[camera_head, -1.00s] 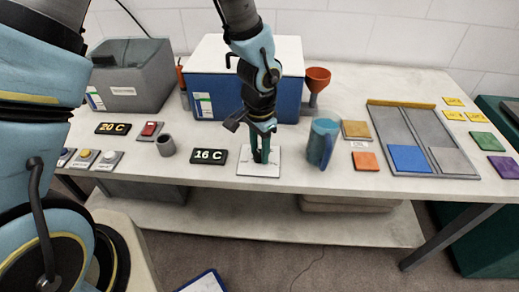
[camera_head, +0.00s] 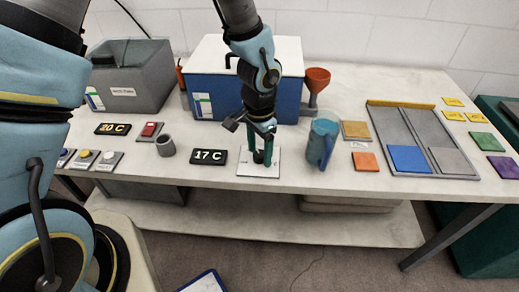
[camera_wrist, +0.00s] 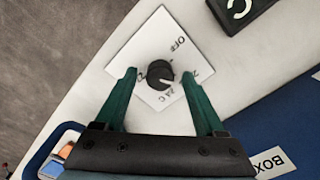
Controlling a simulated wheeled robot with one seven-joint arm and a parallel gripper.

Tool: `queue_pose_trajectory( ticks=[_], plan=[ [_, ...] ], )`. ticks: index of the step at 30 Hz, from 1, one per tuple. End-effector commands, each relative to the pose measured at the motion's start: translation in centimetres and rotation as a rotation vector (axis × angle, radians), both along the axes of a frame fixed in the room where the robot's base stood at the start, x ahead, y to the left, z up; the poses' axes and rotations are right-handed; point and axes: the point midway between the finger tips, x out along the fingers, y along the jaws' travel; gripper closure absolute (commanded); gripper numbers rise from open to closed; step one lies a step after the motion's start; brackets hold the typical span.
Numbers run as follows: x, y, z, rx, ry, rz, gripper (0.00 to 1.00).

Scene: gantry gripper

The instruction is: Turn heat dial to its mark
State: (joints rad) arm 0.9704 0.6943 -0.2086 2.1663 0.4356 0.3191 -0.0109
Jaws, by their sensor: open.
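The heat dial is a round black knob (camera_wrist: 158,72) on a white square plate (camera_wrist: 152,40), seen in the wrist view. A white pointer line on the knob points to the lower right in that view. Lettering surrounds it, with OFF on the upper right; the rest is partly unclear. My gripper (camera_wrist: 158,79) is open, its green fingers on either side of the knob with visible gaps. In the head view my gripper (camera_head: 262,158) stands over the plate (camera_head: 246,171), largely hiding the knob. A black display (camera_head: 209,157) left of the plate reads 17 C.
A second display (camera_head: 112,129) reads 20 C. A blue box (camera_head: 218,97) with a white lid stands behind my gripper. A blue jug (camera_head: 321,143) stands close on the right, and a grey cup (camera_head: 165,146) stands left of the 17 C display.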

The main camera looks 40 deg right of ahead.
Motion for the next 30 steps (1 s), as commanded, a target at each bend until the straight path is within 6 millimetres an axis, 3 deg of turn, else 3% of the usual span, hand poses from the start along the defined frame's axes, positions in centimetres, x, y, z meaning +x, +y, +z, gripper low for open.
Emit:
queue_pose_trajectory(
  ticks=[5,15,21,30],
  plan=[
    [0.1,-0.1,1.0,-0.004,-0.002,0.001,0.28],
    [0.2,-0.1,7.3,-0.006,-0.003,0.003,0.28],
    [0.1,0.0,10.0,-0.002,-0.002,0.001,0.28],
    [0.0,0.0,10.8,0.000,0.000,0.000,0.28]
  ],
)
